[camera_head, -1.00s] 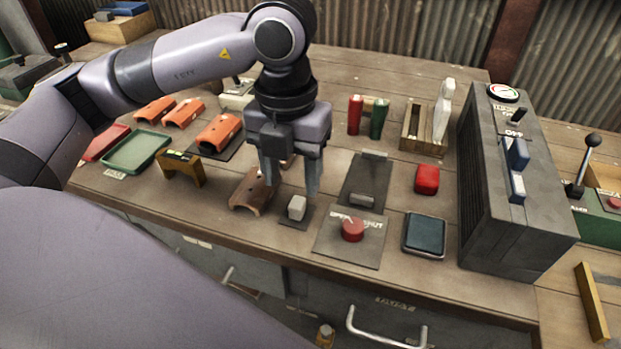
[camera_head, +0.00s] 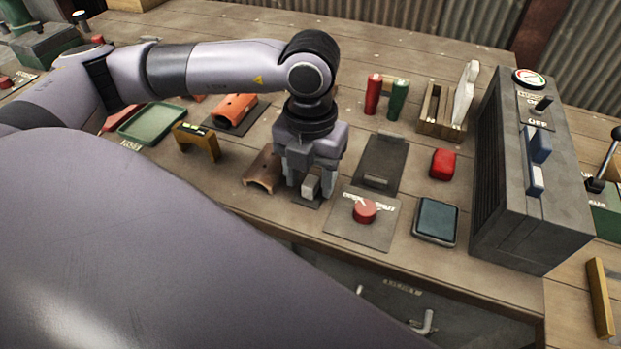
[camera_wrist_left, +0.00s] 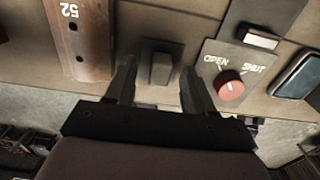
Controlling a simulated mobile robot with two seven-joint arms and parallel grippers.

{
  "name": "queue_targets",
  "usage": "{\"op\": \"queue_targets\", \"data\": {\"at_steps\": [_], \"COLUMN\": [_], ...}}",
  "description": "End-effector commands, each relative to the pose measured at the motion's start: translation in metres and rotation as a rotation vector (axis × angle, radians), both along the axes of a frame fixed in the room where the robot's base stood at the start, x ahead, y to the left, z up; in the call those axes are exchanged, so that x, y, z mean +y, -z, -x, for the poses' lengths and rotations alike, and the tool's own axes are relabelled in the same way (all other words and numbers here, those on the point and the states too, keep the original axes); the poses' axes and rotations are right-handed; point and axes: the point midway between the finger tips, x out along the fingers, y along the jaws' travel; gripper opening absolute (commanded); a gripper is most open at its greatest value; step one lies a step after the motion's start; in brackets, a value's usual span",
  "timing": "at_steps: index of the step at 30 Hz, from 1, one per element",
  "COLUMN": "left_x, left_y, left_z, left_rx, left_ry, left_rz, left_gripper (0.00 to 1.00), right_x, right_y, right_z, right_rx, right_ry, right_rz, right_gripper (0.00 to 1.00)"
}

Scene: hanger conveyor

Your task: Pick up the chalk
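The chalk appears to be the small pale grey block (camera_head: 311,185) on a dark square pad (camera_head: 303,200) near the bench's front edge. In the left wrist view the block (camera_wrist_left: 161,68) looks darker and lies between the two fingers. My left gripper (camera_head: 309,188) points down over it, open, with one finger on each side. In the left wrist view the open left gripper (camera_wrist_left: 158,70) shows a gap between the block and each finger. Part of the block is hidden by the gripper in the head view. My right gripper is not in view.
A brown curved cover (camera_head: 263,171) lies close left of the gripper. A plate with a red OPEN/SHUT knob (camera_head: 364,211) is close right. Further right are a blue-topped pad (camera_head: 436,221), a red block (camera_head: 443,163) and a tall grey switch box (camera_head: 545,205).

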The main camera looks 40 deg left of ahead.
Motion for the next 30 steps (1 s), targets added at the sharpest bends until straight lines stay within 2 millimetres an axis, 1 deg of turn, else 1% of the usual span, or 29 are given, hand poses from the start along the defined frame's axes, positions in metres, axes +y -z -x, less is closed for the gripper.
{"op": "queue_targets", "data": {"at_steps": [1, 2, 3, 4, 5, 14, 17, 20, 23, 26, 29, 30], "left_x": [0.000, 0.000, 0.000, 0.000, 0.000, 0.000, 0.000, 0.000, 0.000, -0.001, -0.001, -0.001], "left_y": [0.000, 0.000, 0.000, 0.000, 0.000, -0.001, -0.004, -0.012, -0.026, -0.047, -0.077, -0.090], "left_z": [0.000, 0.000, 0.000, 0.000, 0.000, 0.000, -0.001, -0.001, -0.001, -0.001, -0.002, -0.001], "left_rx": [0.000, 0.000, 0.000, 0.000, 0.000, -0.001, -0.002, -0.004, -0.005, -0.007, -0.009, -0.010], "left_ry": [0.000, 0.000, 0.000, 0.000, 0.000, 0.000, 0.000, -0.001, 0.000, 0.001, 0.001, 0.001], "left_rz": [0.000, 0.000, 0.000, 0.000, 0.000, 0.000, 0.001, -0.001, 0.001, 0.002, 0.003, 0.003], "left_gripper": [0.40, 0.30, 0.17, 0.08, 0.00, 0.00, 0.00, 0.00, 0.00, 0.00, 0.00, 0.00], "right_x": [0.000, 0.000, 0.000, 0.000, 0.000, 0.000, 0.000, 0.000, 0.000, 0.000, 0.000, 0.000], "right_y": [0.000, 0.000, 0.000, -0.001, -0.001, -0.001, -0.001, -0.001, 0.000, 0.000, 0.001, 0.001], "right_z": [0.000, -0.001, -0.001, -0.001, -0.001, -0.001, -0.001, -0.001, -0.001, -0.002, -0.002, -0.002], "right_rx": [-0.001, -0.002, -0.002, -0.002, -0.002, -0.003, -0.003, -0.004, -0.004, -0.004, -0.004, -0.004], "right_ry": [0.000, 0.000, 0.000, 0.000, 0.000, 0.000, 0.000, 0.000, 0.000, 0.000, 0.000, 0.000], "right_rz": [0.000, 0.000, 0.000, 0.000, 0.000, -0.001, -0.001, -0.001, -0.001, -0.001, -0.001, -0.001], "right_gripper": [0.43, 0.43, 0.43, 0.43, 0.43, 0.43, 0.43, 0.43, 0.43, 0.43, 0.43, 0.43]}}
